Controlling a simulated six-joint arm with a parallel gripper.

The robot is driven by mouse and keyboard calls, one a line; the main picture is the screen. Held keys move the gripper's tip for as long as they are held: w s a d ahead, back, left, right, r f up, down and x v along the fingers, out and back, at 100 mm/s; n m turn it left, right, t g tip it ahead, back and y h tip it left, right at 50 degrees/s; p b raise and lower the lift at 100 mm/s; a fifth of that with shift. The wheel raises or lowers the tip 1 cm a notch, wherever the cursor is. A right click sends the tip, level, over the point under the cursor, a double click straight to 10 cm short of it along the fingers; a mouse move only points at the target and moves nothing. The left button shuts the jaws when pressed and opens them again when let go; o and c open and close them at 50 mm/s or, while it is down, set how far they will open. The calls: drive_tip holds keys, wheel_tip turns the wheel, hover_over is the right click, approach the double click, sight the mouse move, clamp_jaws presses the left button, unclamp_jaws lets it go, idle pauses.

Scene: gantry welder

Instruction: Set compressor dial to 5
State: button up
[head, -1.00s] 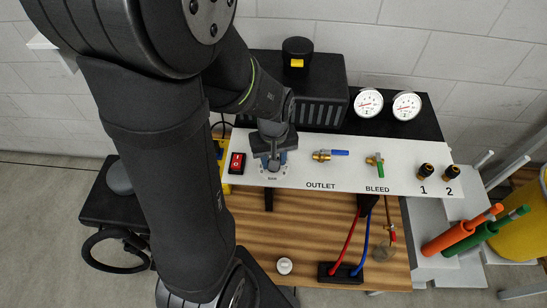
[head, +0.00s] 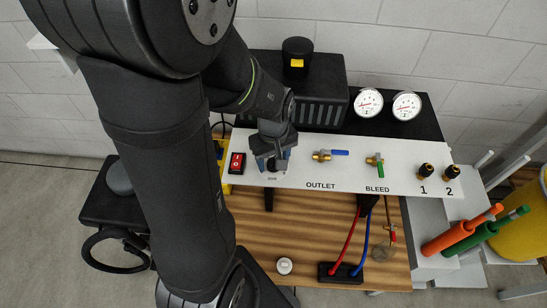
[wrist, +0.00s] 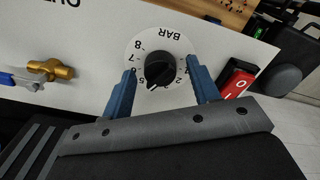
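The compressor dial (wrist: 160,69) is a black round knob with a white pointer on a white disc marked BAR. In the wrist view its pointer lies at the lower left of the knob, near the 4 and 5 marks; the exact reading is hard to tell. My gripper (wrist: 161,66) is open, with one blue finger on each side of the knob and a visible gap to it. In the head view my gripper (head: 272,163) is over the dial and hides most of it.
The red power switch (head: 237,163) is close to the left of the dial. The outlet valve with blue handle (head: 338,153) and the bleed valve with green handle (head: 380,170) are to the right on the white panel (head: 330,174). Two gauges (head: 368,102) stand behind.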

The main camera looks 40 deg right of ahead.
sight(274, 160)
wheel_tip(274, 160, up, 17)
drive_tip(key=shift+r, duration=0.2)
idle(0.6)
idle(0.4)
wheel_tip(274, 160, down, 18)
drive_tip(key=shift+r, duration=0.25)
drive_tip(key=shift+r, duration=0.1)
idle(0.5)
